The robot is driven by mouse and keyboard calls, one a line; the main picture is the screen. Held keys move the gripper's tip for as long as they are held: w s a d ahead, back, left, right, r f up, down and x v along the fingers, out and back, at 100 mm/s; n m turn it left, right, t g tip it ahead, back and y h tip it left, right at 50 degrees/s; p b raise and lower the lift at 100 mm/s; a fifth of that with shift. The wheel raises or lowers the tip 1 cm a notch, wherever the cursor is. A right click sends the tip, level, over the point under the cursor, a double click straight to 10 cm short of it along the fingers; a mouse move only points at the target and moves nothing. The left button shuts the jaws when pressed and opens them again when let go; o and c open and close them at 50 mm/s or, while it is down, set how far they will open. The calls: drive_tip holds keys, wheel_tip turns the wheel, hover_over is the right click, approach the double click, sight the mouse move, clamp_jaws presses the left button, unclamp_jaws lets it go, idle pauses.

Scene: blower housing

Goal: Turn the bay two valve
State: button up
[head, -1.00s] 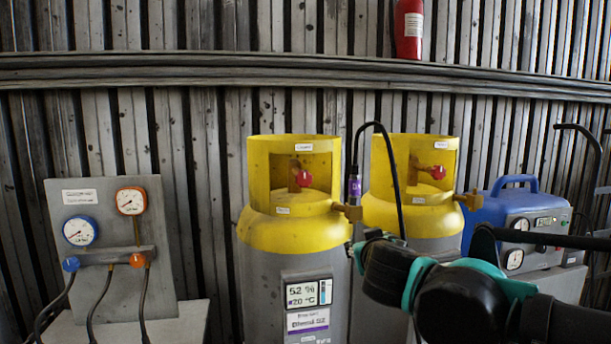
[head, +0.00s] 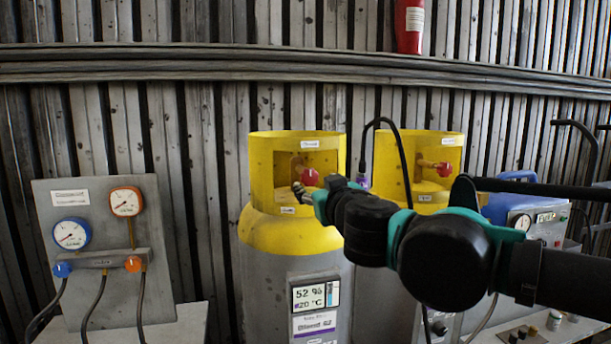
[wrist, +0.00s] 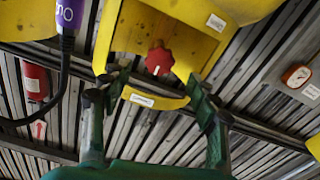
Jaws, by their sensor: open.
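Two grey cylinders with yellow collars stand side by side in the head view, each with a red valve knob inside its collar: the left knob (head: 309,177) and the right knob (head: 445,170). The collar labels are too small to read, so I cannot tell which is bay two. My gripper (head: 303,192) is at the left cylinder's collar (head: 262,160), just below its knob in the picture. In the wrist view, which looks upside down, that knob (wrist: 159,61) shows ahead between the open fingers of my gripper (wrist: 157,92), with nothing between them.
A gauge panel (head: 150,200) with hoses stands at the left. A black hose with a purple connector (wrist: 68,18) runs between the cylinders. My arm covers part of the right cylinder and the blue machine (head: 500,205). A fire extinguisher (head: 409,25) hangs on the wall.

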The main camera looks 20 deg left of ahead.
sight(305, 174)
drive_tip(key=x, duration=1.1)
drive_tip(key=shift+w, duration=0.2)
drive_tip(key=shift+c, duration=0.2)
drive_tip(key=c, duration=1.2)
drive_tip(key=shift+c, duration=0.2)
